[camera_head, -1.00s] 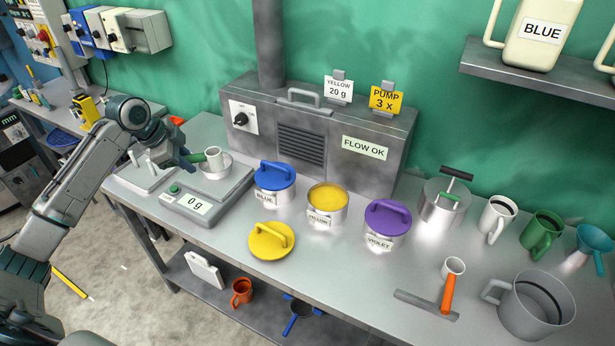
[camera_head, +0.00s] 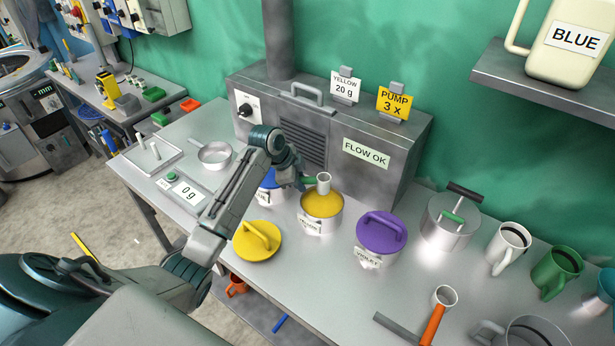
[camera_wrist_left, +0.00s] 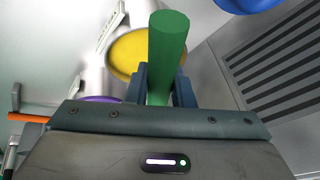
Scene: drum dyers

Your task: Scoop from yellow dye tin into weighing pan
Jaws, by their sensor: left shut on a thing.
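The open yellow dye tin (camera_head: 310,211) stands on the bench, filled with yellow dye; the dye also shows in the left wrist view (camera_wrist_left: 125,57). My left gripper (camera_head: 304,183) is shut on the green handle (camera_wrist_left: 167,50) of a scoop. The scoop's white cup (camera_head: 323,182) is over the dye; I cannot tell if it touches the surface. The pan looks empty. The yellow lid (camera_head: 257,241) lies on the bench in front of the tins. My right gripper is not in view.
The blue tin (camera_head: 268,182) stands left of the yellow one, partly hidden by my arm. The violet-lidded tin (camera_head: 381,232) stands to the right. A grey box (camera_head: 392,155) stands behind, with signs "YELLOW 20 g" and "PUMP 3 x". An orange-handled scoop (camera_head: 434,322) lies front right.

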